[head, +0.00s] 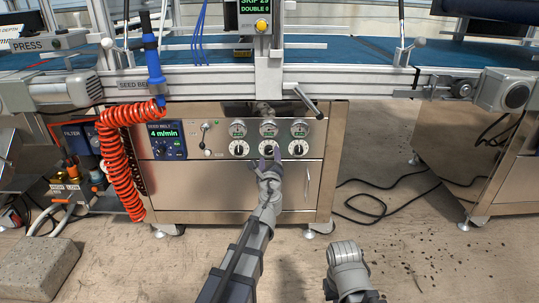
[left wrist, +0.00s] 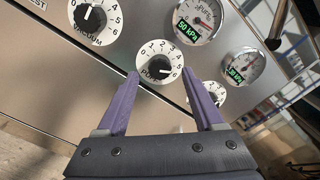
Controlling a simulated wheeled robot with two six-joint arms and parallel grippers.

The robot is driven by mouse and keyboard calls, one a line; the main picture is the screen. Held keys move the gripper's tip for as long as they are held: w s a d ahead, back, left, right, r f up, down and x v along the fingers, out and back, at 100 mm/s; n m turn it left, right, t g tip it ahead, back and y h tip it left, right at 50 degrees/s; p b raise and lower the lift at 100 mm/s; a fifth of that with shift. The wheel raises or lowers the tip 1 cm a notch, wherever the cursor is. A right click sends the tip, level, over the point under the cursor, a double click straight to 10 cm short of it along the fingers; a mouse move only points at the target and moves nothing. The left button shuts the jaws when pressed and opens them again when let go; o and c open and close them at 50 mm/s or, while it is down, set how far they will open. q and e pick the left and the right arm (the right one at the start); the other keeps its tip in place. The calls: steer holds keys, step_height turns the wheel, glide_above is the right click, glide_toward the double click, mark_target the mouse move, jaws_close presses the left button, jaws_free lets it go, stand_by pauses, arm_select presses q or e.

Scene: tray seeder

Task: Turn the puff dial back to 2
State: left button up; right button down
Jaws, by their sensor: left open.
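The puff dial (left wrist: 160,62) is a round white dial with a black knob, marked PUFF, on the steel front panel. Its pointer seems to lie toward the right, near the high numbers. In the head view it is the middle dial (head: 268,147) of a row of three. My left gripper (left wrist: 158,76) is open, its two purple fingers reaching toward the lower part of the puff dial, one on each side. Whether they touch the knob cannot be told. It also shows in the head view (head: 269,158), just below the dial.
The vacuum dial (left wrist: 95,18) is left of the puff dial. Another dial (left wrist: 216,95) lies right, partly behind a finger. A 50 kPa gauge (left wrist: 198,22) sits above. A black-gripped lever (head: 307,102) juts out above the panel. A coiled orange hose (head: 122,150) hangs left.

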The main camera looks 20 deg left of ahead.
mark_target(269, 150)
arm_select(q)
steer(key=x, duration=0.2)
steer(key=shift+w+a, duration=0.1)
steer(key=shift+w, duration=0.25)
jaws_close()
